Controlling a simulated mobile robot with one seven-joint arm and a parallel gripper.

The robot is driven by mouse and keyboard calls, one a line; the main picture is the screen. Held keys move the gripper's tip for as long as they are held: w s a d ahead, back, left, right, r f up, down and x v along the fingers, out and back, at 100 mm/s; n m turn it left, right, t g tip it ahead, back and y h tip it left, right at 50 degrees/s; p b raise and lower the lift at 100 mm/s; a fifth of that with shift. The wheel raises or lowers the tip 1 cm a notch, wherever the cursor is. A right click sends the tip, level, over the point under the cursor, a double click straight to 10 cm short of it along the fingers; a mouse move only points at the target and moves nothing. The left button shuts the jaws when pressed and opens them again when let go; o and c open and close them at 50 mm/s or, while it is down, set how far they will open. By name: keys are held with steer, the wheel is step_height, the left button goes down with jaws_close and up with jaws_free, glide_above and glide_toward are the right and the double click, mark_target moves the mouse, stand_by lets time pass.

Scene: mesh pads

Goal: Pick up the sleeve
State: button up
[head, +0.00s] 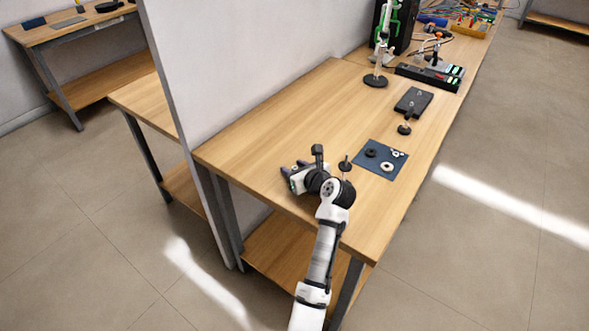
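A dark blue mat (364,169) lies near the right edge of the wooden table. On it are a black ring-like part (370,153), a pale ring-like part (387,167) and small whitish pieces (398,153). One of these may be the sleeve; they are too small to tell which. My gripper (288,168) is over the near part of the table, left of the mat and apart from it. Its dark fingers point to the left, away from the mat. Their opening is too small to make out, and I see nothing held. My arm hides some of the table below it.
A black upright peg on a round base (345,167) stands between my gripper and the mat. Another small black stand (404,129) and a dark plate (413,101) lie beyond. A lamp-like stand (376,81) is farther back. A pale partition (250,60) borders the table's left side.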

steer(key=shift+c, duration=0.3)
jaws_close()
steer(key=shift+r, duration=0.1)
step_height(320, 180, up, 18)
steer(key=b, duration=0.3)
steer(key=shift+s+d+p, duration=0.75)
steer(key=shift+s+d, duration=0.2)
steer(key=shift+d, duration=1.2)
steer(key=shift+s+d+p, duration=0.75)
steer(key=shift+s+d, duration=0.2)
steer(key=shift+d, duration=1.25)
steer(key=shift+s+d+p, duration=0.75)
steer(key=shift+s+d, duration=0.2)
steer(key=shift+d, duration=1.2)
